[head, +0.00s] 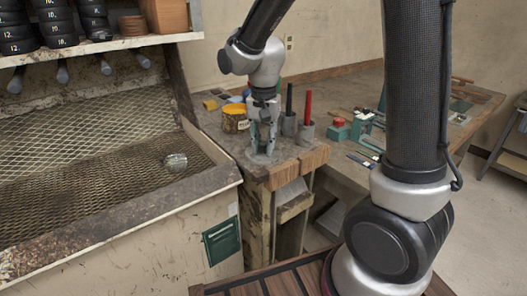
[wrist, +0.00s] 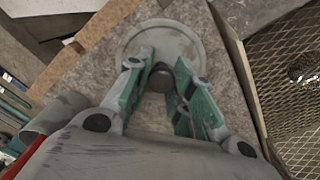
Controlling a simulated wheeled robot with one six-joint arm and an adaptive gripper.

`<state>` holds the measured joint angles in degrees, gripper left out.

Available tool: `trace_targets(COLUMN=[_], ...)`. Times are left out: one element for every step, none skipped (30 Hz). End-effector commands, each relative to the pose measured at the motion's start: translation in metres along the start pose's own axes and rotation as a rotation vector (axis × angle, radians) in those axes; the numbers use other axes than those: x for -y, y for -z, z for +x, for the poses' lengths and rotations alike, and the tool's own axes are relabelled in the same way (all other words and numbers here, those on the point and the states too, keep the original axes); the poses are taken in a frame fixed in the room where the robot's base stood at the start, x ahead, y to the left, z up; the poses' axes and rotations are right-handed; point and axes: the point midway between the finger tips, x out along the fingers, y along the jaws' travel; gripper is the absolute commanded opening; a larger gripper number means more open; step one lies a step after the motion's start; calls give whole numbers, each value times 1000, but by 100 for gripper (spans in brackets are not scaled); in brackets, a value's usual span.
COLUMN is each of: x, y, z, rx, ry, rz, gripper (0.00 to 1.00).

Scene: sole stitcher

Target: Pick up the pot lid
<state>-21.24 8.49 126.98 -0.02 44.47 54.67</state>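The pot lid (wrist: 133,42) is a round grey disc with a dark round knob (wrist: 162,77). In the wrist view it lies flat on a worn bench top. In the head view the lid (head: 262,158) is a small pale disc near the front of the wooden bench, partly hidden by my gripper. My gripper (head: 263,143) points down over it. In the wrist view the green-padded fingers of my gripper (wrist: 164,72) stand on either side of the knob, close to it. I cannot tell whether both touch it.
A mesh-lined trough (head: 100,150) with a small metallic object (head: 175,162) is at left. More tools lie on the right-hand bench (head: 350,90).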

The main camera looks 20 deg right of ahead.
Motion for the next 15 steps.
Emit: trace_targets(x=[0,0,0,0,0,0,0,0,0,0,0,0,0,0,0], y=[0,0,0,0,0,0,0,0,0,0,0,0,0,0,0], z=[1,1,1,1,1,1,1,1,1,1,1,-1,-2,-5,-10], rx=[1,1,1,1,1,1,1,2,2,2,2,1,1,0,0], ry=[-1,-1,-1,-1,-1,-1,-1,-1,-1,-2,-2,-1,0,0,1], rz=[0,0,0,0,0,0,0,0,0,0,0,0,0,0,0], gripper=[5,0,0,0,0,0,0,0,0,0,0,0,0,0,0])
